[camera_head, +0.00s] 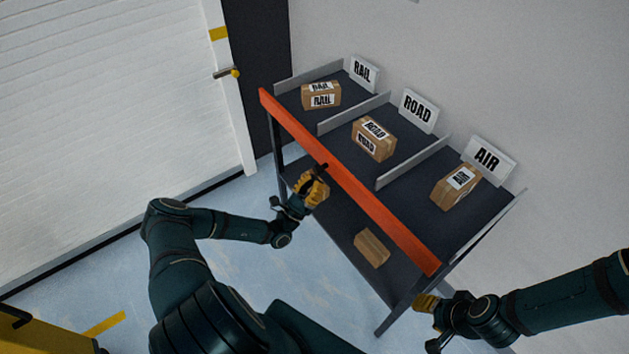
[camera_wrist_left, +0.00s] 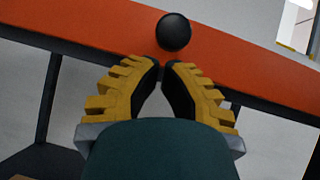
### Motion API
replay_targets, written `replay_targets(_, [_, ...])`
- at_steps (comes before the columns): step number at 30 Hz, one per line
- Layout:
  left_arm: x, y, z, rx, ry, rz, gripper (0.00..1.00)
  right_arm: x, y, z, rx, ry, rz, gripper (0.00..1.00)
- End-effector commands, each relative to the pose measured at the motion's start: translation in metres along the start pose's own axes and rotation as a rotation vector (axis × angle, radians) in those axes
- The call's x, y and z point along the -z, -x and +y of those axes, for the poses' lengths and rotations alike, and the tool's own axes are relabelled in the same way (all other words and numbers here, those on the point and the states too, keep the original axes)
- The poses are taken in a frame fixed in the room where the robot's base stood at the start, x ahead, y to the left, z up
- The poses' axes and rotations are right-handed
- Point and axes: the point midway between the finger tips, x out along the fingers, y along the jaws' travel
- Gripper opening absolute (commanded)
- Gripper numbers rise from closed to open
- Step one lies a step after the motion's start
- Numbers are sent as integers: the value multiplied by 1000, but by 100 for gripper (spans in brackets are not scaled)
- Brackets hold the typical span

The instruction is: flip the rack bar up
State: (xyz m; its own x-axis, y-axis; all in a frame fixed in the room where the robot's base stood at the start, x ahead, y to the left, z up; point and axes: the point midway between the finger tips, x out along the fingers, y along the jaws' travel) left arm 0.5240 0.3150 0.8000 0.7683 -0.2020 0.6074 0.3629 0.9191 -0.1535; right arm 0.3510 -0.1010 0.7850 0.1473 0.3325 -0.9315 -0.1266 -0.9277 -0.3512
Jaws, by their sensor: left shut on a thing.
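The orange rack bar (camera_head: 375,207) runs along the whole front edge of the rack's top shelf. A black knob-like handle (camera_wrist_left: 173,32) sits on the bar near its middle. My left gripper (camera_head: 318,180) is at this handle, its yellow fingers closed together on it. In the left wrist view the fingertips (camera_wrist_left: 162,66) meet just below the round knob, against the bar's orange face. The fingers hide part of the handle. My right gripper (camera_head: 426,303) is low beside the rack's right front corner, apart from the bar. Its jaw opening is not clear.
The shelf holds three cartons, rail (camera_head: 321,95), road (camera_head: 374,138) and air (camera_head: 456,186), between grey dividers (camera_head: 412,163). Matching signs stand behind. Another carton (camera_head: 371,248) lies on the lower shelf. A white shutter door (camera_head: 100,110) is at left. Floor before the rack is clear.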

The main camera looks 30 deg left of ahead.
Motion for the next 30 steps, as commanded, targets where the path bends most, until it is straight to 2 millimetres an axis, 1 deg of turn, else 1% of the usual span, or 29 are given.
replay_targets(1, [10, 8, 1, 1, 2, 1, 0, -3, -10, 4, 0, 1, -5, 47])
replay_targets(5, [26, 20, 2, 4, 4, 1, 0, -10, -25, 10, 2, 5, -19, 47])
replay_targets(7, [22, 34, 2, 1, 2, 2, 0, -10, -21, 8, 2, 5, -21, 47])
replay_targets(12, [20, 71, 1, 2, 4, 2, 0, -10, -20, 8, 2, 6, -20, 47])
replay_targets(15, [20, 89, 1, 3, 3, 2, 0, -10, -21, 8, 2, 6, -21, 47])
replay_targets(18, [20, 102, 1, 3, 3, 1, 0, -10, -22, 8, 2, 6, -22, 47])
replay_targets(21, [20, 110, 1, 4, 4, 1, 0, -10, -23, 9, 2, 6, -23, 47])
replay_targets(24, [20, 115, 1, 5, 4, 0, 0, -11, -23, 9, 2, 6, -23, 47])
replay_targets(30, [20, 116, 1, 5, 4, 0, 0, -11, -23, 9, 2, 6, -23, 47])
